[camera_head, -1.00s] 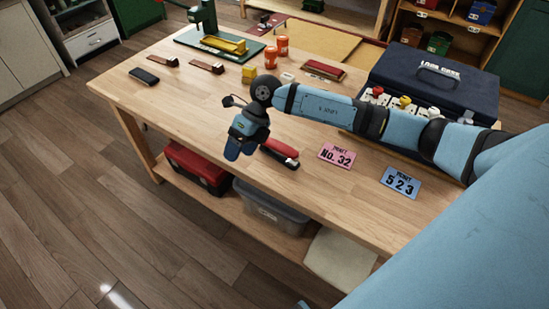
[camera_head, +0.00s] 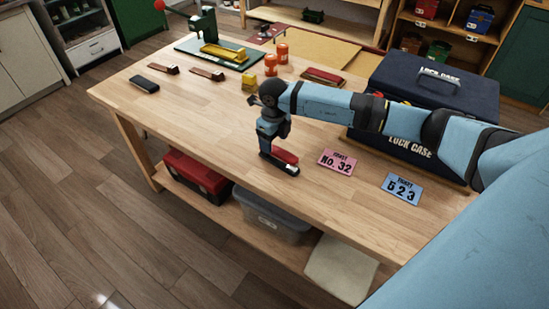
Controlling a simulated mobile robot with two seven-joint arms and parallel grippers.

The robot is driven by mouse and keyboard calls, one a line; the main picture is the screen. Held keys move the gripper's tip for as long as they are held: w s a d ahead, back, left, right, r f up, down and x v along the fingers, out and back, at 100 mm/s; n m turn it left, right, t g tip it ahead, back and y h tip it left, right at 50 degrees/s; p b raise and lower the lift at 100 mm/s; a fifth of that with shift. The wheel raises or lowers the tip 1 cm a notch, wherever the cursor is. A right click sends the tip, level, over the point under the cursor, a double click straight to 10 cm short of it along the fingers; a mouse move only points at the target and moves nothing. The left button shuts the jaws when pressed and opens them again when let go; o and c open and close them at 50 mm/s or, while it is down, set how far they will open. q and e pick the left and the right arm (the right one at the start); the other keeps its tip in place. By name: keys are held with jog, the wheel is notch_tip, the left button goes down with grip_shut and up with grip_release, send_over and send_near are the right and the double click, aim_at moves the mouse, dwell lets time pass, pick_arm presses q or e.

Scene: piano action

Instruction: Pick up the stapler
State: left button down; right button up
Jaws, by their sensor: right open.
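The stapler (camera_head: 286,157), red on top with a black base, lies on the wooden workbench near its front edge. My left gripper is not in view.
A pink card (camera_head: 337,162) and a blue card (camera_head: 402,188) lie right of the stapler. A dark lock case (camera_head: 425,105) stands behind my right arm. Orange containers (camera_head: 270,64) and a yellow block (camera_head: 249,83) stand farther back.

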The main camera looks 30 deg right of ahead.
aim_at(274, 148)
notch_tip(274, 148, down, 5)
jog(key=shift+r, duration=0.1)
jog(key=c, duration=1.1)
jog(key=shift+c, duration=0.2)
jog(key=shift+r, duration=0.15)
